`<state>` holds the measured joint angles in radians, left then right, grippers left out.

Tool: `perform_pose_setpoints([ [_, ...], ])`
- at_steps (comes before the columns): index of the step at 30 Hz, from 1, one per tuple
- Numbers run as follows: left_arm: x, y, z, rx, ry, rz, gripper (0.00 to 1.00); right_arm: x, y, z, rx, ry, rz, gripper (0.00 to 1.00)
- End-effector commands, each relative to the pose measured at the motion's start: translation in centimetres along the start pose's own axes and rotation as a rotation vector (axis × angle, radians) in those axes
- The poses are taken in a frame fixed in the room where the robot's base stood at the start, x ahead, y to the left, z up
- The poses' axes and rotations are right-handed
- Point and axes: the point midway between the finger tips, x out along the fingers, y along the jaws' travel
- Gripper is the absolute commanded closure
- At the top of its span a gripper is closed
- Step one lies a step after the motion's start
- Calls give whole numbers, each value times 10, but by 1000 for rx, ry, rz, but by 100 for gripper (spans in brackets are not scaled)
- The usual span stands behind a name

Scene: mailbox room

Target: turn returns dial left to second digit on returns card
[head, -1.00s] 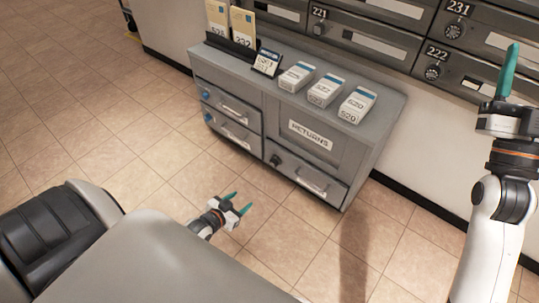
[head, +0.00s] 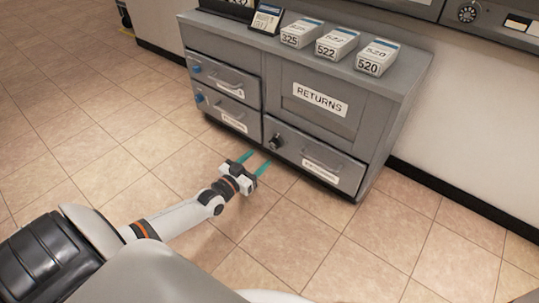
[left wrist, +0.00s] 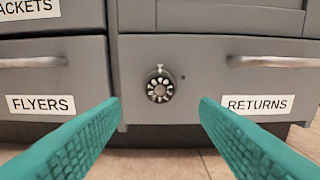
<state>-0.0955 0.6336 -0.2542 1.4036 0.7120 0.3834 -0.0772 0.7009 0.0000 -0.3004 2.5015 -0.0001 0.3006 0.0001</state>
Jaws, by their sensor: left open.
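The returns dial (head: 276,142) is a dark round knob with a light numbered ring, at the left of the lower right drawer, whose label (left wrist: 257,104) reads RETURNS. In the left wrist view the dial (left wrist: 160,87) sits centred between my fingers, with a small pointer mark above it. Its digits are too small to read. My left gripper (head: 254,164) is open and empty, in front of and below the dial, apart from it. The card in the black stand (head: 266,20) on the cabinet top is too small to read. My right gripper is out of view.
The grey cabinet (head: 375,110) has a FLYERS drawer (left wrist: 45,80) left of the dial, with a bar handle. Boxes marked 325 (head: 300,33), 522 (head: 337,43) and 520 (head: 377,57) stand on top. The tiled floor in front is clear.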

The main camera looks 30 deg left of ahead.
Motion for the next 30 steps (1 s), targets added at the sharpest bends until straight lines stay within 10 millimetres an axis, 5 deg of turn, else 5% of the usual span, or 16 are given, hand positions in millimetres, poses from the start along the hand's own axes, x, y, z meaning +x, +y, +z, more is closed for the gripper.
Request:
perform_pose_setpoints([
  [10,60,0,-4,0,-1,0,44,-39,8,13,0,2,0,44],
  [23,70,0,-1,0,3,0,44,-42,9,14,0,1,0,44],
  [30,69,0,-1,0,3,0,82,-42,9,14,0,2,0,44],
])
